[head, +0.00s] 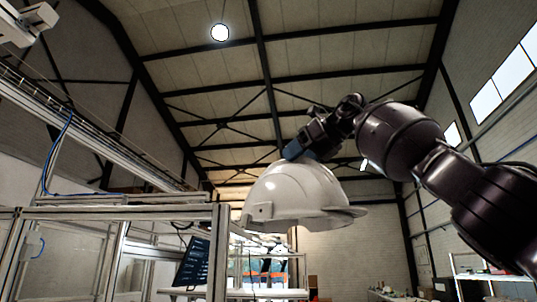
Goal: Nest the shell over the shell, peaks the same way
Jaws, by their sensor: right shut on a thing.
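A white helmet shell (295,196) hangs in the air in the middle of the head view. Its dome is up, and a brim juts out at its lower right. My right gripper (298,149) comes down from the upper right and is shut on the shell near the top of its dome. The fingertips are partly hidden by the gripper body and the dome. A second shell is not visible in this view. My left gripper is not in view.
A metal-profile frame (218,250) stands at the left, close to the shell. A dark panel (193,262) and a white table (265,292) are behind and below it. A shelf (495,277) stands at the far right.

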